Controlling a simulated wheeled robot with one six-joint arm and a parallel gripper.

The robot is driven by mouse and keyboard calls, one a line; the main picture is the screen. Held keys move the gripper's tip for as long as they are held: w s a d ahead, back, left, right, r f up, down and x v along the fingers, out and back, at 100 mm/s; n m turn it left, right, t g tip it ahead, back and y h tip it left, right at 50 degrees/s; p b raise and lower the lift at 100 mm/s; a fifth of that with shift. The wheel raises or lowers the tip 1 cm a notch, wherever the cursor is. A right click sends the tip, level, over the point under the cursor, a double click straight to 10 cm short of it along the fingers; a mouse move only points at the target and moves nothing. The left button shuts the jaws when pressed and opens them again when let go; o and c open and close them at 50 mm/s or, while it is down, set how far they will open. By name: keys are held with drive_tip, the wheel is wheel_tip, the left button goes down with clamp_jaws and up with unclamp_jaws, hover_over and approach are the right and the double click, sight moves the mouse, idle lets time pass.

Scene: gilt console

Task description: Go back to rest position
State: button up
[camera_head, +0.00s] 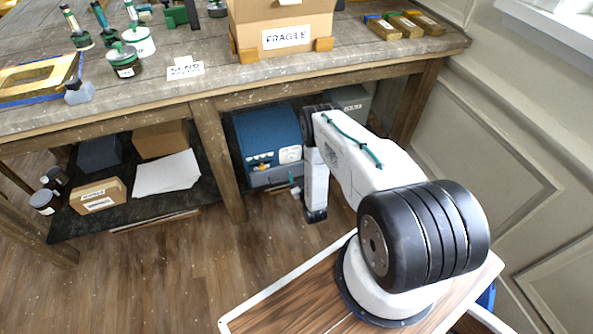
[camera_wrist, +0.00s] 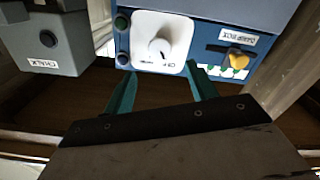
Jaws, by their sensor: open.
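My gripper (camera_wrist: 161,72) shows in the wrist view with two teal fingers apart and nothing between them. Beyond the fingers is the blue box (camera_wrist: 215,65) with a white dial panel (camera_wrist: 160,42) and a yellow knob (camera_wrist: 238,60). I cannot tell whether the fingertips touch the box. In the head view my arm reaches out and down below the table edge, with the gripper end low in front of the blue box (camera_head: 268,135).
A wooden workbench (camera_head: 340,70) holds a FRAGILE carton (camera_head: 285,38), jars and tools. Its lower shelf (camera_head: 120,215) carries boxes and a white sheet (camera_head: 167,173). A grey box (camera_wrist: 45,42) stands beside the blue one. A panelled wall (camera_head: 500,130) is at right. Floor at left front is clear.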

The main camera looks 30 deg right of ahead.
drive_tip(key=s+a+f+m+g+y, duration=0.1)
drive_tip(key=s+a+f+g+y, duration=0.1)
drive_tip(key=s+f+g, duration=0.5)
drive_tip(key=s+a+r+g+y, duration=0.15)
drive_tip(key=r+g, duration=0.25)
drive_tip(key=r, duration=0.9)
drive_tip(key=s+a+r+m+g+y, duration=0.1)
drive_tip(key=a+r+g, duration=0.25)
drive_tip(key=r, duration=0.95)
drive_tip(key=s+a+r+g+y, duration=0.15)
drive_tip(key=r+g, duration=0.25)
drive_tip(key=r, duration=0.9)
drive_tip(key=s+a+r, duration=0.3)
drive_tip(key=s+r, duration=0.6)
drive_tip(key=r, duration=0.2)
drive_tip(key=s+a+r+t, duration=0.1)
drive_tip(key=s+a+r, duration=0.3)
drive_tip(key=s+r, duration=0.4)
drive_tip(key=s+a+r+n+t+h, duration=0.1)
drive_tip(key=s+a+r, duration=0.3)
drive_tip(key=s+r, duration=0.5)
drive_tip(key=shift+s+r, duration=0.35)
drive_tip(key=shift+r, duration=2.95)
